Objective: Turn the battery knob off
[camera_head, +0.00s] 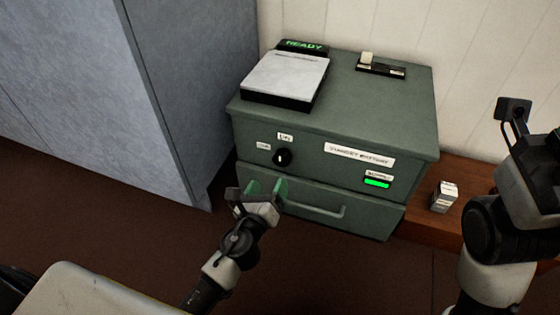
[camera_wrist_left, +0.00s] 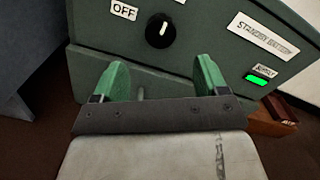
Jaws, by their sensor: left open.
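The battery knob (camera_head: 283,158) is a round black knob on the front of a green cabinet (camera_head: 300,128). In the left wrist view the knob (camera_wrist_left: 160,31) has a white pointer line aimed up and to the right, away from the OFF label (camera_wrist_left: 124,11) at its left. My left gripper (camera_head: 266,190) has green fingers, is open and empty, and is below and in front of the knob, apart from it. The fingers (camera_wrist_left: 155,78) straddle a space under the knob in the wrist view. My right arm is at the right edge; its fingertips cannot be made out.
A lit green supply indicator (camera_head: 377,183) is right of the knob, under a label plate (camera_head: 359,154). A drawer handle (camera_head: 315,211) is below. A scale-like device (camera_head: 286,77) and a switch (camera_head: 381,66) are on top. A small box (camera_head: 444,197) stands on the wooden ledge. A grey cabinet (camera_head: 170,80) is at left.

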